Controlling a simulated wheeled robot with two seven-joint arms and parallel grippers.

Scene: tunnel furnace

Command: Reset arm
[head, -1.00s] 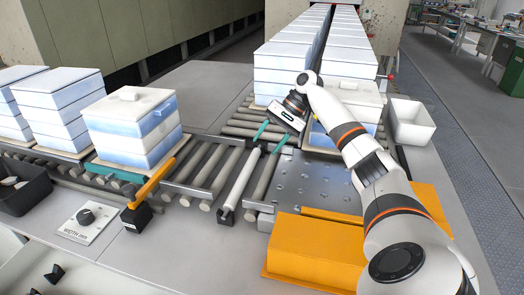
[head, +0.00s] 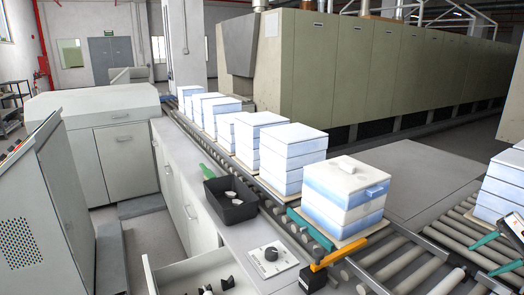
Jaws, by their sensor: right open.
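My left gripper and arm are not in view.
A lidded blue-and-white block stack (head: 342,200) stands on the rollers (head: 425,265), left of my right gripper. More stacks (head: 262,138) line the conveyor behind. A black bin (head: 231,214), a dial panel (head: 270,261), an orange bar (head: 338,258) and an open drawer (head: 180,278) are nearby.

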